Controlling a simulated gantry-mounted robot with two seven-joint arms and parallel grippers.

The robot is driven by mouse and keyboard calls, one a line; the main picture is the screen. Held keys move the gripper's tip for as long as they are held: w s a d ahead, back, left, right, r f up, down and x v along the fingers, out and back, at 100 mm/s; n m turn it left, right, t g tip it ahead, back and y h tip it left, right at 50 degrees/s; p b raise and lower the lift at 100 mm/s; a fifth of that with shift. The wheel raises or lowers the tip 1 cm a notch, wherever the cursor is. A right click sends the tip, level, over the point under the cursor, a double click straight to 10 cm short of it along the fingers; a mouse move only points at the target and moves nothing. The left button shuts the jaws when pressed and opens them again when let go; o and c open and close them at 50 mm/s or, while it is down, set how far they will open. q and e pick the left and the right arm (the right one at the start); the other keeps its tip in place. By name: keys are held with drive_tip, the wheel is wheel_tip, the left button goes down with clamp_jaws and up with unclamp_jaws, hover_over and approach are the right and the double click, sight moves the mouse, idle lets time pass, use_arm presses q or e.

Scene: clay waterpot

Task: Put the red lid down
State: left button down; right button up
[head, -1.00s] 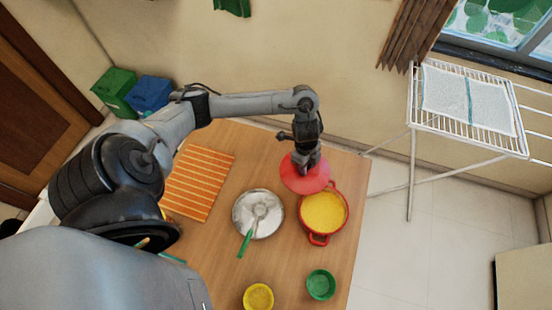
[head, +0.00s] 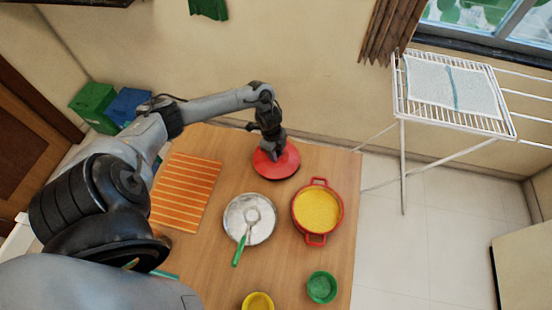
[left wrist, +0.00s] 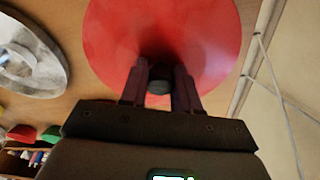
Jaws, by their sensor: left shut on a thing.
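The red lid (head: 284,165) is round with a dark knob, at the back of the wooden table (head: 330,160) in the head view. My left gripper (head: 276,155) is above it, shut on its knob. In the left wrist view the lid (left wrist: 205,30) fills the upper middle, and the gripper's fingers (left wrist: 159,85) stand either side of the dark knob. I cannot tell whether the lid touches the table. The red pot (head: 296,212), uncovered with yellow contents, stands to the front right of the lid. My right gripper is not in view.
A metal plate (head: 262,232) with a green-handled ladle (head: 238,250) lies in front of the lid. An orange striped mat (head: 185,190) is at the left. A green bowl (head: 321,287) and a yellow bowl (head: 257,303) are near the front. A wall is behind the table.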

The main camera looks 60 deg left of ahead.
use_arm(q)
drive_tip(key=shift+f+b, duration=0.35)
drive_tip(key=shift+f, duration=1.55)
drive_tip(key=shift+f, duration=0.2)
drive_tip(key=c, duration=0.8)
unclamp_jaws()
drive_tip(key=shift+r, duration=0.15)
drive_tip(key=shift+r, duration=0.6)
drive_tip(key=r, duration=0.3)
drive_tip(key=a+r+p, duration=0.1)
drive_tip(key=r, duration=0.3)
drive_tip(key=r+p, duration=0.1)
drive_tip(key=r, duration=0.2)
drive_tip(key=shift+s+a+r, duration=0.3)
drive_tip(key=shift+s+r, duration=0.1)
